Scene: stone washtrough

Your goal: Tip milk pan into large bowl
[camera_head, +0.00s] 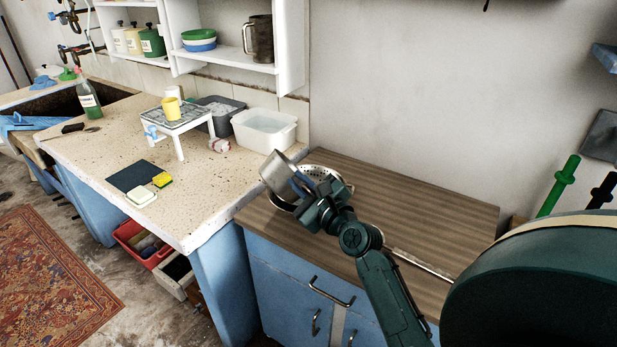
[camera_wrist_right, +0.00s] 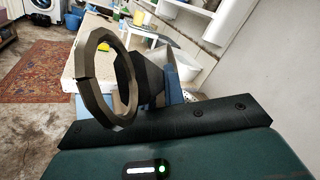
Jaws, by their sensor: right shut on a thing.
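My right gripper (camera_head: 312,194) is shut on a grey metal pan (camera_head: 277,172), which I take for the milk pan. The pan is tilted, held above the left part of a shiny metal bowl (camera_head: 320,171) with a dotted wall. The bowl stands on the wooden worktop; the gripper and pan hide much of it, and I cannot see its contents. In the right wrist view a bronze-coloured ring (camera_wrist_right: 82,75) stands before the dark gripper finger; I cannot tell which part it is. My left gripper is out of view.
The wooden worktop (camera_head: 430,205) is clear right of the bowl, except for a long thin metal rod (camera_head: 420,262). A white tub (camera_head: 264,140) and grey tub (camera_head: 219,112) stand on the stone counter (camera_head: 195,205) at left. A shelf (camera_head: 245,62) hangs above.

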